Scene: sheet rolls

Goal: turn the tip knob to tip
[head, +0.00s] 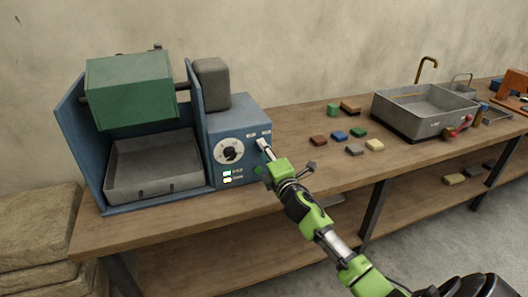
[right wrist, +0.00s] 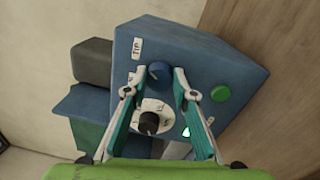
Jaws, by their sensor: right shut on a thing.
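The blue tip knob (right wrist: 159,73) is on the front of the blue control box (head: 243,122), beside a white label reading TIP (right wrist: 136,48). My right gripper (head: 264,147) is at the upper right of the box's front. In the right wrist view, its fingertips (right wrist: 158,76) are on either side of the knob and shut on it. In the head view the gripper hides the knob. I cannot tell the knob's exact angle. My left gripper is not in view.
A black knob on a white dial (head: 230,151) sits left of my gripper. A green button (right wrist: 221,94) is close by. A green drum (head: 130,90) hangs above a grey tray (head: 155,165). Several coloured blocks (head: 339,135) and a grey sink (head: 424,108) are on the bench (head: 300,165).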

